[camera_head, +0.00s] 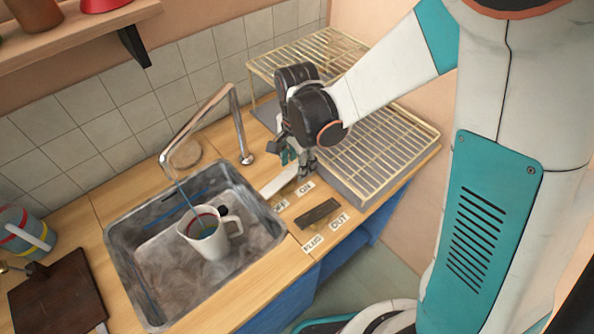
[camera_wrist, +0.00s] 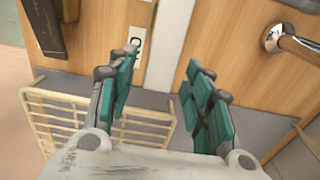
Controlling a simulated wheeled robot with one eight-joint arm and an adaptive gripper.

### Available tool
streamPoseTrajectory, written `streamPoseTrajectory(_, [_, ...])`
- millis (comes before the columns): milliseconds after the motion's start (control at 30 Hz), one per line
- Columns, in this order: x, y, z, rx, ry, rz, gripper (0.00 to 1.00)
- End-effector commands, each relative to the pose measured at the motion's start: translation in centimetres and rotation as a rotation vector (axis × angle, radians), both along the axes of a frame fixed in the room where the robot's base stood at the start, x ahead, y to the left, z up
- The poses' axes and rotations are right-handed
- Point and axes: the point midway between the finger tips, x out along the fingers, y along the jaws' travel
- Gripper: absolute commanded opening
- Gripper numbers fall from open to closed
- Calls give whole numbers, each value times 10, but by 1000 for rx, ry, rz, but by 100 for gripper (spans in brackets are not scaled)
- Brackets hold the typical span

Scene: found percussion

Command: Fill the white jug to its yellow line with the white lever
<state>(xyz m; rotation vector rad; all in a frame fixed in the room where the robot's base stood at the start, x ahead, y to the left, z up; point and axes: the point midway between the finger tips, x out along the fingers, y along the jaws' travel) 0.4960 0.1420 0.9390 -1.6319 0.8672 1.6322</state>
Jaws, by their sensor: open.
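The white jug (camera_head: 208,240) stands upright in the sink with its handle to the right. A thin blue stream (camera_head: 183,195) falls from the tap spout into its mouth. A reddish band shows inside near the rim; I cannot make out the yellow line or the water level. The white lever (camera_head: 277,183) lies on the counter right of the sink, beside the OFF and ON labels. My gripper (camera_head: 298,160) is over the lever's far end, which it partly hides. In the wrist view, my open fingers (camera_wrist: 162,92) are on either side of the white lever (camera_wrist: 170,38), with gaps visible.
The metal sink (camera_head: 118,238) holds the jug. The tap (camera_head: 236,115) arches over it. A dark handle (camera_head: 317,213) sits between the PLUG and OUT labels. A wire rack (camera_head: 385,150) stands right of my gripper. A striped pail (camera_head: 25,232) and brown board (camera_head: 60,300) are left.

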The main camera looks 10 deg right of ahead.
Motion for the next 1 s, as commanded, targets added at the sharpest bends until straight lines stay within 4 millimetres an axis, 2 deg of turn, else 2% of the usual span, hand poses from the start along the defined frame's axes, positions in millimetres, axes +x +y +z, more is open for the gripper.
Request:
streamPoseTrajectory(133, [0, 0, -11, 0, 0, 0, 47])
streamPoseTrajectory(467, [0, 0, -13, 0, 0, 0, 47])
streamPoseTrajectory(500, [0, 0, -13, 0, 0, 0, 44])
streamPoseTrajectory(700, [0, 0, -13, 0, 0, 0, 2])
streamPoseTrajectory(1000, [-2, 3, -10, -59, -38, 3, 2])
